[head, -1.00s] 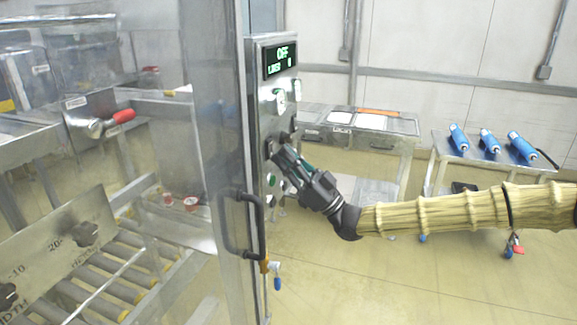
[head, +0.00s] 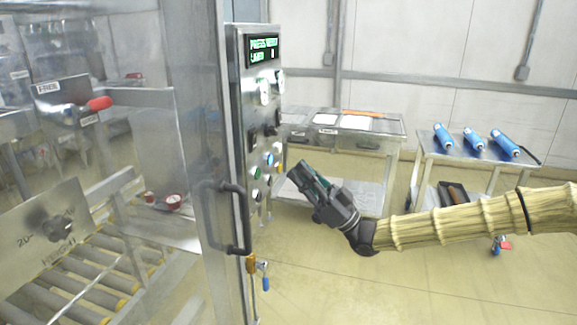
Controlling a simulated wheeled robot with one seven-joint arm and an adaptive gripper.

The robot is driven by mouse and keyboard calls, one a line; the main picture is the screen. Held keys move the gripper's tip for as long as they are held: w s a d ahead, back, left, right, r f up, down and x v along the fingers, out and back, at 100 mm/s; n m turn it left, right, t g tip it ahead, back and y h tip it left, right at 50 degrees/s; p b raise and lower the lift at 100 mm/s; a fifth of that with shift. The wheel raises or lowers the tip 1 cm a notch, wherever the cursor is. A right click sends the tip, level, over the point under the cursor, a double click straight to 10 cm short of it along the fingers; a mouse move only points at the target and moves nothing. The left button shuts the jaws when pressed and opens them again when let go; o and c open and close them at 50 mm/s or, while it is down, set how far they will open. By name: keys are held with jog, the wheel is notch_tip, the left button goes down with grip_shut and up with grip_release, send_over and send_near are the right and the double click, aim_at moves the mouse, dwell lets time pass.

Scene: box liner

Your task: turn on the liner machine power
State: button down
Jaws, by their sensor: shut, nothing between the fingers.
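The liner machine's control panel (head: 257,105) is a tall steel box in the middle of the head view. Its display (head: 264,50) is lit with green text; the upper line seems to begin with "PRESS", and the rest is too small to read surely. Below are round white dials (head: 264,92), dark switch knobs (head: 270,129), and several buttons, among them a green one (head: 257,172) and a blue one (head: 268,160). My gripper (head: 298,172) is shut and empty, just right of the lower buttons, apart from the panel.
A steel table (head: 345,133) stands behind. A cart (head: 450,160) with blue tools is at the right. Floor between is open.

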jog(key=shift+b+v, duration=0.4)
jog(key=shift+v, duration=1.75)
jog(key=shift+a+f, duration=0.15)
jog(key=shift+a, duration=0.1)
jog(key=s+a+f+m+t+h, duration=0.15)
jog(key=a+f+m+h, duration=0.25)
jog(key=f, duration=0.6)
jog(key=s+a+f+m+t+h, duration=0.1)
jog(key=a+f+m+t+h, duration=0.3)
jog(key=f, duration=0.5)
jog(key=s+d+f+m+g+h, duration=0.1)
jog(key=s+f+m+g+h, duration=0.3)
jog(key=f, duration=0.7)
jog(key=s+d+f+g+h, duration=0.1)
jog(key=s+f+h, duration=0.1)
jog(key=s+f, duration=0.6)
jog(key=s+d+f+m+g+h, duration=0.1)
jog(key=s+d+f+g+h, duration=0.25)
jog(key=s+d+f, duration=0.45)
jog(key=s+d+f+m+g+h, duration=0.1)
jog(key=s+d+f+g+h, duration=0.25)
jog(key=s+d+f, duration=0.45)
jog(key=s+d+f+g+h, duration=0.1)
jog(key=s+d+h, duration=0.3)
jog(key=s, duration=0.5)
jog(key=shift+s+d+m+p, duration=0.4)
jog(key=shift+d+p, duration=0.05)
jog(key=shift+d, duration=0.7)
